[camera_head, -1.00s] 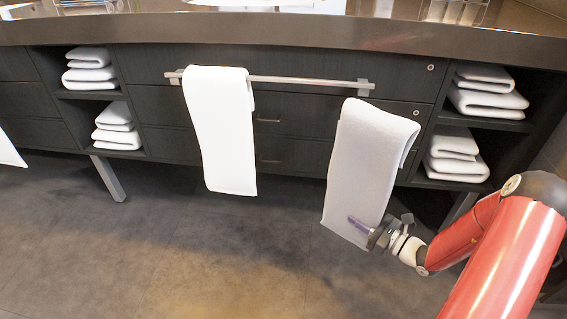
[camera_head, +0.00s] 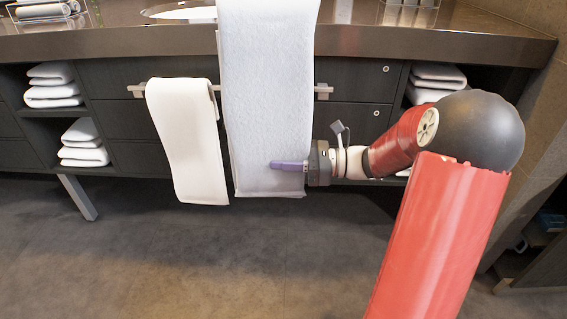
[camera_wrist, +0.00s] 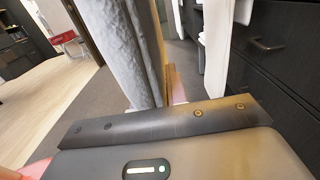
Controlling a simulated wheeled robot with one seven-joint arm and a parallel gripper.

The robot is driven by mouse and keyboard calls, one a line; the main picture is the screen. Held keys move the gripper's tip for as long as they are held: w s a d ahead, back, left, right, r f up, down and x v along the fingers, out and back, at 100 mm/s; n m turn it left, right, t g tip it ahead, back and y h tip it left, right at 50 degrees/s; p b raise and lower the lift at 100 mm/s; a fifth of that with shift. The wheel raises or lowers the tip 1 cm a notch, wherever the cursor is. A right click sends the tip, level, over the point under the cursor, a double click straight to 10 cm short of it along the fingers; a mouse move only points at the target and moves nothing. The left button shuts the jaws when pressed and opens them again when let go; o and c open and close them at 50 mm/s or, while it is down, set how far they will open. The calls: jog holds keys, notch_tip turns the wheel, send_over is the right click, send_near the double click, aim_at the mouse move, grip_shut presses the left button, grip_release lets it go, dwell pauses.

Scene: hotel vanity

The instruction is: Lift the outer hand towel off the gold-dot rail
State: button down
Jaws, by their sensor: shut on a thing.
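A white hand towel (camera_head: 266,95) hangs in the jaws of my gripper (camera_head: 290,166) in the head view. The gripper is shut on its lower right part. The towel stands upright in front of the cabinet; its top rises past the counter edge and out of the picture. It covers part of the silver rail (camera_head: 322,91), which passes behind it. A second white towel (camera_head: 185,140) hangs folded over the rail's left part. In the wrist view the held towel (camera_wrist: 112,45) shows close up beyond the gripper, and a white hanging towel (camera_wrist: 216,45) shows at right.
The dark vanity cabinet has a brown counter (camera_head: 420,43) above. Folded towels lie in the open left shelves (camera_head: 85,145) and right shelves (camera_head: 437,78). The floor (camera_head: 180,260) in front is clear. A wall (camera_head: 540,110) stands at the right.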

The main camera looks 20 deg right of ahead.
notch_tip(320, 180, up, 11)
jog(key=p, duration=0.5)
jog(key=s+a+p, duration=0.3)
jog(key=s+a, duration=0.1)
jog(key=s, duration=0.9)
jog(key=shift+s+a+f, duration=0.15)
jog(key=shift+f, duration=0.05)
dwell(0.7)
